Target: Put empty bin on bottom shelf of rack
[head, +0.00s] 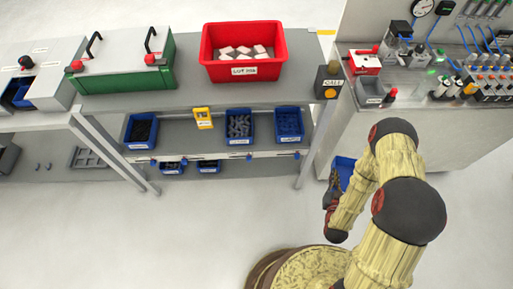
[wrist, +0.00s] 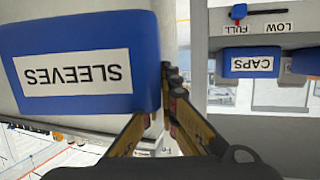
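My gripper (wrist: 168,100) has its fingers at the right edge of a blue bin (wrist: 75,30) with a white label reading SLEEVES, upside down in the wrist view. The fingers are close together and look shut on the bin's wall. In the head view the bin (head: 345,168) shows beside the workbench, partly hidden by my arm; its inside cannot be made out. The rack (head: 200,97) stands left of it. Its middle shelf carries blue bins (head: 239,126); its bottom level holds smaller-looking blue bins (head: 208,167).
A red bin (head: 243,50) with white blocks and a green case (head: 125,68) stand on the rack top. A rack leg (head: 305,160) stands between the bin and the shelves. The workbench (head: 400,120) is at right. A CAPS bin (wrist: 251,62) shows in the wrist view. The floor in front is clear.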

